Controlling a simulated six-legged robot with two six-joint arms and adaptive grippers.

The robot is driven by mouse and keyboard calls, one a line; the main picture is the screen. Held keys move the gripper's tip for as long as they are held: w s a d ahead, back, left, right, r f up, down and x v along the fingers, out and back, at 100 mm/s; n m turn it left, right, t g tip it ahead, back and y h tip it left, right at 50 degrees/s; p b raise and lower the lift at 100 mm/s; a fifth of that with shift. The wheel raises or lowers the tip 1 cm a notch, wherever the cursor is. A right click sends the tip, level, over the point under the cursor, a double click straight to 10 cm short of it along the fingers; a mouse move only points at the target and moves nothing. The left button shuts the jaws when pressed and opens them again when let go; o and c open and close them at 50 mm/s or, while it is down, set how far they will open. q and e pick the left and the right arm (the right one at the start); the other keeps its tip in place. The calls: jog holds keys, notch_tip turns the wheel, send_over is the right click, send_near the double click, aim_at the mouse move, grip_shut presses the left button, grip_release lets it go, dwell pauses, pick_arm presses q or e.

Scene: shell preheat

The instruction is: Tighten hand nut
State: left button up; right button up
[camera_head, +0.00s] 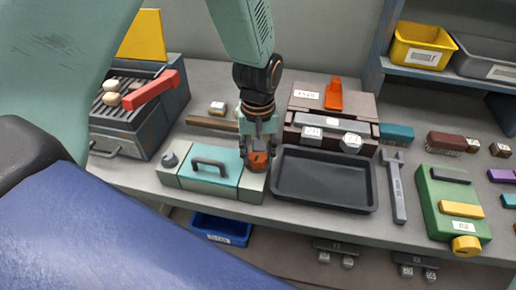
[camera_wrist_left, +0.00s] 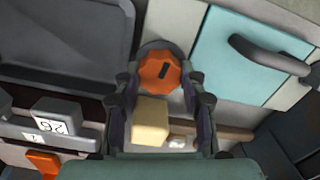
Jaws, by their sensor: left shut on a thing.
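The orange hand nut (camera_head: 258,160) sits on the right end of a teal and cream case (camera_head: 216,181). In the left wrist view the nut (camera_wrist_left: 160,72) is faceted, with a dark slot mark on its face, on a grey round base. My left gripper (camera_head: 258,150) points down over it, with its fingers (camera_wrist_left: 160,84) on either side, shut on the nut. The case's teal lid with a dark handle (camera_wrist_left: 270,55) lies to the right in that view. The nut's underside and thread are hidden. My right gripper is not in view.
An empty dark tray (camera_head: 325,180) lies right of the nut, with a grey wrench (camera_head: 396,190) beyond it. A grill (camera_head: 130,110) stands at the left. A pale yellow block (camera_wrist_left: 151,121) shows between the fingers. Labelled boxes stand behind the tray.

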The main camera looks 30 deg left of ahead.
pick_arm(q)
jog(key=m+p, duration=0.3)
jog(key=shift+r+m, duration=0.25)
jog(key=shift+m, duration=0.05)
jog(key=m+p, duration=0.3)
jog(key=m, duration=0.1)
jog(key=shift+m, duration=0.3)
jog(key=m+p, duration=0.2)
jog(key=m, duration=0.2)
jog(key=shift+f+p, duration=0.1)
jog(key=shift+p, duration=0.3)
jog(key=shift+w+m+p, duration=0.1)
jog(key=shift+m+p, duration=0.65)
jog(key=shift+m, duration=1.35)
jog(key=o, duration=1.1)
jog(key=shift+f, duration=0.1)
jog(key=shift+o, duration=0.2)
